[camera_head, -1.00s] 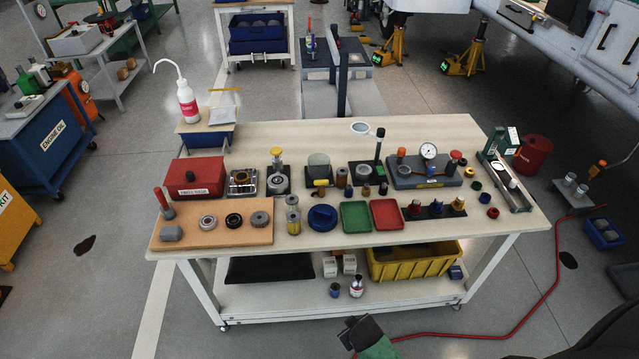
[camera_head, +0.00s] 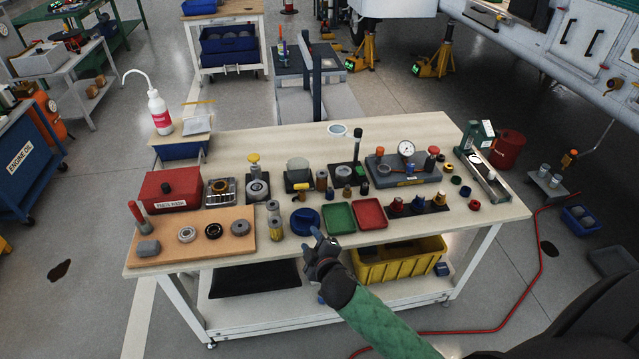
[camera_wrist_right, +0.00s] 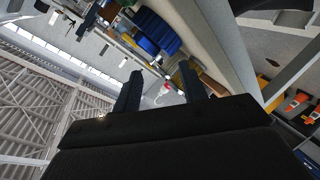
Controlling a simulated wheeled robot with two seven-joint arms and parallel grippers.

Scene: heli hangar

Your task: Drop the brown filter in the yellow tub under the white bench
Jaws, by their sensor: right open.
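A small brown cylinder (camera_head: 321,180), which looks like the brown filter, stands upright mid-bench behind the blue round lid. The yellow tub (camera_head: 402,272) sits on the lower shelf of the white bench (camera_head: 240,141), under its right half, its near wall and part of its inside showing. My right gripper (camera_head: 312,240) is open and empty at the bench's front edge, in front of the blue lid and left of the tub. Its two open fingers (camera_wrist_right: 160,85) also show in the right wrist view, with nothing between them. My left gripper is out of view.
The blue lid (camera_head: 305,221), a green tray (camera_head: 339,218) and a red tray (camera_head: 370,213) lie near the front edge. Two cylinders (camera_head: 275,220) stand left of the lid. A dial gauge stand (camera_head: 407,165) is at the back right. The bench's back strip is mostly clear.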

